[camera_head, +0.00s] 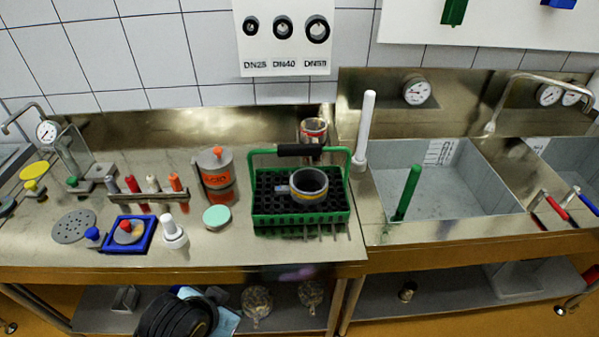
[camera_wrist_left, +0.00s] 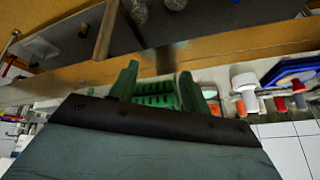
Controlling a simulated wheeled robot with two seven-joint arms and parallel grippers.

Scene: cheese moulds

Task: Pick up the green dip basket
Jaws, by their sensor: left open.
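The green dip basket (camera_head: 302,214) stands upright on the steel worktop, left of the sink. Its green handle frame rises above it, with a black grip (camera_head: 300,150) across the top. A grey ring-shaped part with a yellow band (camera_head: 309,186) is in or on the basket. In the left wrist view, which appears upside down, my left gripper (camera_wrist_left: 158,72) is open, with two green fingers spread apart. The basket's slotted green side (camera_wrist_left: 156,93) shows between them, partly hidden by the gripper body. I cannot tell the distance. My right gripper is in neither view.
An orange-banded can (camera_head: 217,179) and a pale green lid (camera_head: 217,217) stand left of the basket. A red-rimmed glass (camera_head: 314,129) is behind it; a white rod (camera_head: 364,130) stands behind right. The sink (camera_head: 455,190) holds a green stick (camera_head: 407,192).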

